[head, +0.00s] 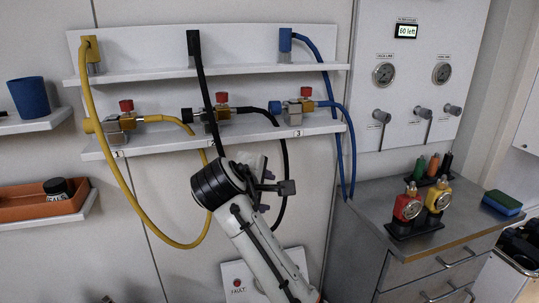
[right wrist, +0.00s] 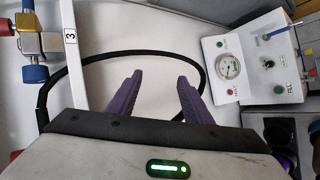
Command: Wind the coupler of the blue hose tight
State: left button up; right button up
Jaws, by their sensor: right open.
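The blue hose (head: 338,118) hangs from the blue fitting (head: 285,41) on the upper shelf. It loops down and comes back up to the right side of the valve marked 3 (head: 293,112). Its coupler there is small, and I cannot tell how tight it sits. In the right wrist view, that valve (right wrist: 50,42) shows at the upper left corner, with a red knob and a blue end piece (right wrist: 37,74). My right gripper (right wrist: 160,80) is open and empty, with purple fingers below the lower shelf. In the head view its fingers are hard to make out. My left gripper is out of view.
A black hose (right wrist: 200,62) loops around in front of my right fingers. A yellow hose (head: 120,190) hangs at the left. A panel with a fault label (head: 238,281) is low on the wall. A cabinet (head: 375,205) with gauges (head: 407,205) on top stands at the right.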

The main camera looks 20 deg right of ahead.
aim_at(272, 108)
notch_tip(272, 108, up, 19)
jog(key=w+a+n+t+h, duration=0.2)
jog(key=h, duration=0.2)
jog(key=x, duration=0.3)
jog(key=p+x, duration=0.1)
jog(key=x, duration=0.2)
jog(key=p+x, duration=0.1)
jog(key=x, duration=0.3)
jog(key=shift+w+a+f, duration=0.15)
jog(key=shift+w+a, duration=0.15)
jog(key=shift+w, duration=0.05)
